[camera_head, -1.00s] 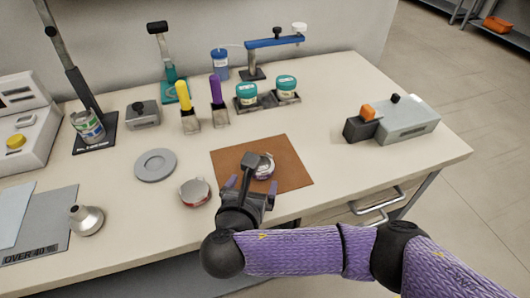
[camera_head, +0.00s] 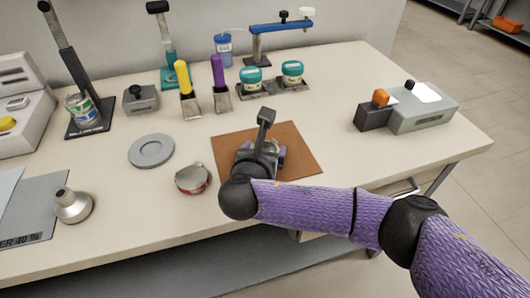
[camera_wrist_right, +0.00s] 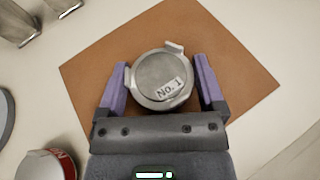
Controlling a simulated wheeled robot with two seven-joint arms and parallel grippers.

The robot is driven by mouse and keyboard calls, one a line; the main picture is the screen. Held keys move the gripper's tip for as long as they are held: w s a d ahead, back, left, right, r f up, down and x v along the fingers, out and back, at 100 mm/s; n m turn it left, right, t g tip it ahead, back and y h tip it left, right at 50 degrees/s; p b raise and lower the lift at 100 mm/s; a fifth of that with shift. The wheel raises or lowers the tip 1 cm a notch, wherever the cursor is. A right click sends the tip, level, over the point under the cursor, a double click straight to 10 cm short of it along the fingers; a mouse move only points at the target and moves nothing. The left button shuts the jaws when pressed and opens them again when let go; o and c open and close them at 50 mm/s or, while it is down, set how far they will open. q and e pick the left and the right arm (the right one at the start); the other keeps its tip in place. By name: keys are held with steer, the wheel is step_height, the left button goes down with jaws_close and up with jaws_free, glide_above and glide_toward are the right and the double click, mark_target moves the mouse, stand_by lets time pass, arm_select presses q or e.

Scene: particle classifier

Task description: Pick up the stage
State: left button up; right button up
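A round silver-grey metal piece labelled "No. 1" (camera_wrist_right: 163,76), with small tabs on its rim, sits on the brown mat (camera_wrist_right: 238,62). I cannot tell for certain whether it is the stage. My right gripper (camera_wrist_right: 161,68) is open, with one purple finger on each side of the piece and narrow gaps between. In the head view, my right gripper (camera_head: 264,150) is over the mat (camera_head: 303,158) and hides most of the piece. My left gripper is not in view.
A red-and-silver round tin (camera_head: 193,179) stands just left of the mat. Yellow (camera_head: 186,88) and purple (camera_head: 219,82) scoops, teal-lidded jars (camera_head: 251,79) and a blue-armed stand (camera_head: 280,40) are behind. A grey box device (camera_head: 425,108) stands right. The table's front edge is close.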

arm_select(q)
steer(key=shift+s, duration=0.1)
arm_select(e)
steer(key=shift+c, duration=1.1)
step_height(320, 180, up, 10)
steer(key=p, duration=0.5)
steer(key=shift+p, duration=0.3)
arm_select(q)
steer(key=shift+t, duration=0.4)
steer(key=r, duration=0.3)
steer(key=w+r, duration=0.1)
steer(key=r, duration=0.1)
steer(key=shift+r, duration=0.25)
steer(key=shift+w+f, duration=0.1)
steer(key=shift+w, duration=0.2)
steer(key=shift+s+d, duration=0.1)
